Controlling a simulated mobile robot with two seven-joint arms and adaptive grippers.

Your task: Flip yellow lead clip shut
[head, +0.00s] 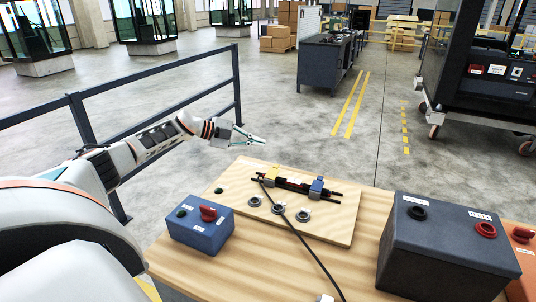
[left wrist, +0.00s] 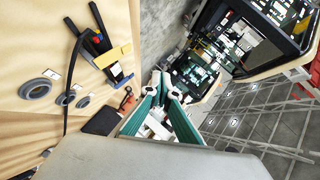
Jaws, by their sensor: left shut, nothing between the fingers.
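The yellow lead clip (head: 271,172) is at the left end of a dark holder on the wooden board (head: 235,179). In the left wrist view the yellow clip (left wrist: 113,56) shows as a flat flap that seems to stand out from the holder; its exact angle is unclear. A blue clip (head: 317,188) is at the other end. Dark and red leads (head: 293,184) lie between the clips. My left gripper (head: 250,139) is shut and empty, beyond and to the left of the yellow clip, apart from it. Its fingers (left wrist: 166,88) meet in the left wrist view. My right gripper is not in view.
A blue box with a red knob (head: 201,224) stands at the left of the bench. A dark grey box (head: 445,250) stands at the right. A black cable (head: 309,249) runs across the bench front. A railing (head: 160,88) stands behind my left arm.

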